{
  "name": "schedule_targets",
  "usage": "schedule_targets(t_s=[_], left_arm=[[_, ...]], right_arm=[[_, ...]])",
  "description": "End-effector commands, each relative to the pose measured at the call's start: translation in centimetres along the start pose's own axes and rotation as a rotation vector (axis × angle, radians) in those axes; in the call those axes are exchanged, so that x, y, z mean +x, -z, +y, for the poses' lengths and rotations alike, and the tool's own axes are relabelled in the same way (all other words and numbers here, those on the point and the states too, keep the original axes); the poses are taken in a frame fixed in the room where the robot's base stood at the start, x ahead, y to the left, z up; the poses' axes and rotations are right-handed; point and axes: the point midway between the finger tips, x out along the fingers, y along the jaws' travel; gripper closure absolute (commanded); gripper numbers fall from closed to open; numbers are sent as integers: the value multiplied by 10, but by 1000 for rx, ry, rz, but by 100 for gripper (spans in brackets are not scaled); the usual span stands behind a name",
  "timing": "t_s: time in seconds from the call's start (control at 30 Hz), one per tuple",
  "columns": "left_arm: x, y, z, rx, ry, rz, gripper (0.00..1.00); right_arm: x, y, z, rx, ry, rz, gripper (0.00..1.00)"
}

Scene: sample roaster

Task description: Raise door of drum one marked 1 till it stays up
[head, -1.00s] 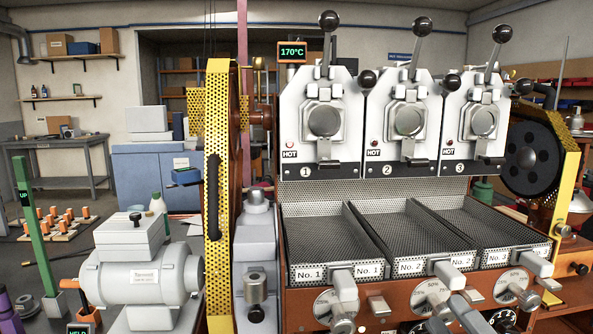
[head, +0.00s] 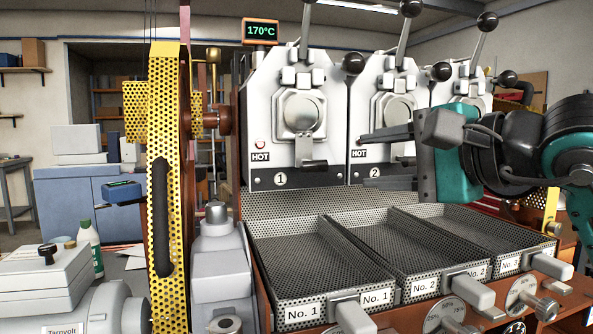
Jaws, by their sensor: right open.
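Drum one (head: 264,110) is the leftmost white front, marked 1 (head: 280,179) and HOT. Its small metal door (head: 302,113), with a round boss, sits in the middle of the front and looks lowered. A short black handle (head: 315,165) sticks out below the door. My right gripper (head: 388,160) comes in from the right, in front of drum two (head: 372,105). It is open and empty, to the right of drum one's handle and apart from it. It hides part of drums two and three. My left gripper is out of view.
Perforated trays, with No. 1 (head: 302,311) at left, lie below the drums. A yellow perforated guard (head: 166,90) stands left of drum one. Levers with black knobs (head: 352,63) project above and beside the fronts. A display (head: 261,31) reads 170°C.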

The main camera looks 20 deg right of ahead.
Motion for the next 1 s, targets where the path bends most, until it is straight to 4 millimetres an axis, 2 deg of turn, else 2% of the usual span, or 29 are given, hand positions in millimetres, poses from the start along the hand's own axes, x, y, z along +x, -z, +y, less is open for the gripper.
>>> schedule_targets(t_s=[0.17, 0.4, 0.6, 0.8, 1.0], left_arm=[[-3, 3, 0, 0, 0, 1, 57], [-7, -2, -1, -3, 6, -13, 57], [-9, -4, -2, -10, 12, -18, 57], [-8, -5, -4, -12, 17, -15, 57], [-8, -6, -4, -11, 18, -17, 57]], right_arm=[[25, -2, -1, 5, -4, -5, 54], [76, -2, 0, 8, -5, -8, 54], [109, -2, 0, 8, -3, -6, 54], [124, -2, 1, 5, -3, -5, 54], [126, -1, 1, 4, -2, -5, 54]])
